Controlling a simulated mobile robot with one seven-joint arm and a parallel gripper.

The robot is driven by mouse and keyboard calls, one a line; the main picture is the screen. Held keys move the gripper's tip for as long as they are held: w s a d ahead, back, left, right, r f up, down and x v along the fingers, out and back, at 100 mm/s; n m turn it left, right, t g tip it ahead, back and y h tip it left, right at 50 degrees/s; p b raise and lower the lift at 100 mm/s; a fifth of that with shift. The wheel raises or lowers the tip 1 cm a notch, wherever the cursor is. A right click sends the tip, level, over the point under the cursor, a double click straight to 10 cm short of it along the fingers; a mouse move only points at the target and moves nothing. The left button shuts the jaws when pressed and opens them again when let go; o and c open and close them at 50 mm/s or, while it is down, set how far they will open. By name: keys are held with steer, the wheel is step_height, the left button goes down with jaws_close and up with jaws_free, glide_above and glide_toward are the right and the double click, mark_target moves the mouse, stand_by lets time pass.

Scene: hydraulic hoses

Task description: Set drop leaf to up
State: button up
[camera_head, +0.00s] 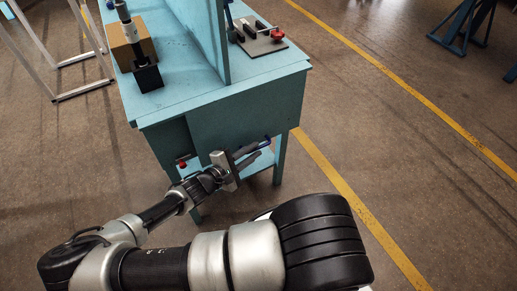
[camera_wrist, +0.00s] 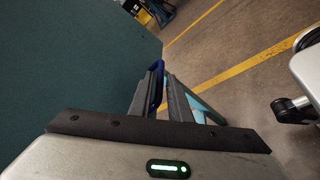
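The drop leaf (camera_head: 243,118) is a teal panel hanging down at the near end of the teal workbench. In the wrist view a large dark teal panel surface (camera_wrist: 75,60), seemingly the leaf, fills the left side. A blue loop handle (camera_head: 263,143) shows low by the leaf, and it also shows in the wrist view (camera_wrist: 158,82). My gripper (camera_head: 255,157) is low in front of the leaf, pointing right. In the wrist view my gripper (camera_wrist: 161,80) has its two dark fingers apart, with the blue handle between them. Whether a finger touches the handle is unclear.
The benchtop (camera_head: 185,110) carries a cardboard box (camera_head: 131,47), a black-based tool (camera_head: 148,77) and a plate with a red knob (camera_head: 278,35), split by an upright teal panel (camera_head: 203,32). A red knob (camera_head: 182,164) shows below.

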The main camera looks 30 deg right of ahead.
mark_target(259, 147)
steer(key=shift+x, duration=1.65)
jaws_close()
steer(key=shift+s, duration=0.1)
